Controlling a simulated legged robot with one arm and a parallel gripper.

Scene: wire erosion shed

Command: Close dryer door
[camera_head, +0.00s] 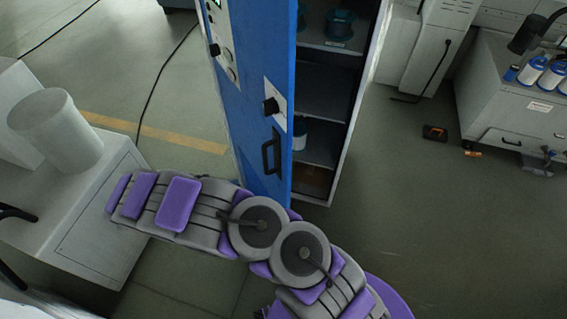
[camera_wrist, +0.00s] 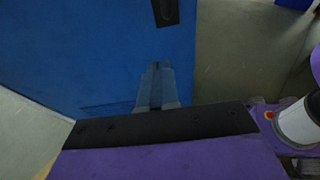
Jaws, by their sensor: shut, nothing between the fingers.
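The dryer door (camera_head: 248,105) is a tall blue panel in the head view. It stands open, and shelves show inside to the right of its edge. A black handle (camera_head: 270,156) and a black knob (camera_head: 271,106) on a white plate sit near that edge. In the wrist view my gripper (camera_wrist: 156,66) is shut and empty, with its fingers pointing at the blue door face (camera_wrist: 85,55). Part of a black handle (camera_wrist: 165,11) shows above the fingertips. I cannot tell whether the fingertips touch the door. In the head view my gripper is not visible.
The dryer shelves (camera_head: 325,75) hold a few spools. A grey cabinet (camera_head: 105,215) with a pale cylinder (camera_head: 55,128) stands at left. A workbench (camera_head: 515,110) is at right, with an orange-black item (camera_head: 435,133) on the floor. The floor right of the dryer is mostly clear.

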